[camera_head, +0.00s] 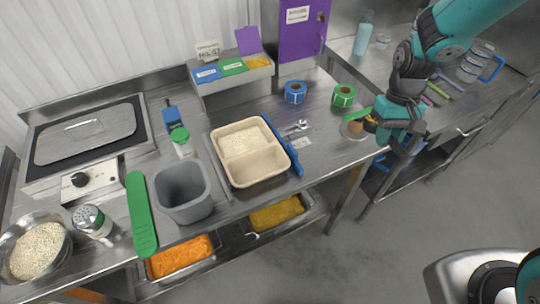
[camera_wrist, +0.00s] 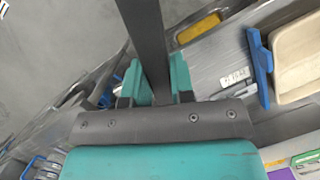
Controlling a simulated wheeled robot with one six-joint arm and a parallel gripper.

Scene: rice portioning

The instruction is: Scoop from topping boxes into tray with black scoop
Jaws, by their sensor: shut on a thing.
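My gripper (camera_head: 378,124) is over the right end of the steel table. In the wrist view its teal fingers (camera_wrist: 160,85) are shut on a long dark handle (camera_wrist: 147,40), which looks like the black scoop's; its far end is out of that view. The beige tray (camera_head: 262,168) stands mid-table, left of my gripper and apart from it. Rice (camera_head: 242,142) lies in its back compartment; the front one looks empty. The topping boxes (camera_head: 232,79) stand at the back: blue and green lids are shut, and a purple lid (camera_head: 248,41) is raised beside yellow contents (camera_head: 257,62).
Orange (camera_head: 180,256) and yellow (camera_head: 277,213) food pans sit on the lower shelf. A grey bin (camera_head: 184,192), a green-capped shaker (camera_head: 182,142) and a rice bowl (camera_head: 38,251) are left of the tray. Blue (camera_head: 295,92) and green (camera_head: 343,95) tape rolls stand behind.

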